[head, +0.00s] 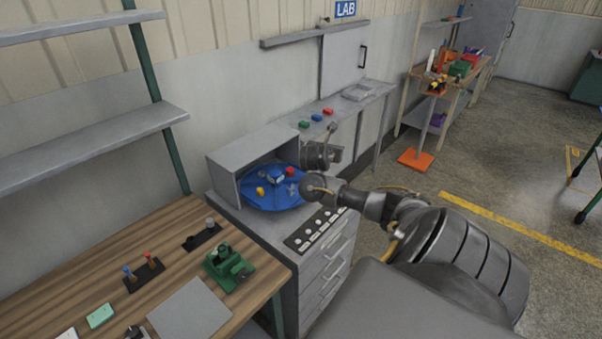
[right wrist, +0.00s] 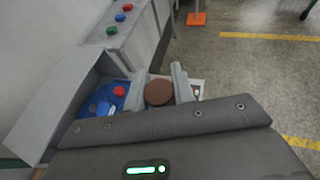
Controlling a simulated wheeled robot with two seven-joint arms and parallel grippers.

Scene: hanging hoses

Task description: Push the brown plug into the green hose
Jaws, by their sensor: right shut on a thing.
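The brown plug (right wrist: 159,93) shows its round brown face in the right wrist view. My right gripper (right wrist: 161,84) is shut on it, with one pale finger on each side. The plug is held in the air, with the grey cabinet area behind it. In the head view my right arm comes in from the right and its wrist (head: 320,185) is in front of the blue turntable; I cannot make out the plug there. I cannot make out the green hose in either view. My left gripper is not in view.
A blue turntable (head: 262,198) with small items sits in an open-fronted grey housing (head: 222,180) on a drawer cabinet (head: 322,278). A wooden workbench (head: 60,265) with a green device (head: 222,262) is at the left. Open floor (head: 500,185) lies to the right.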

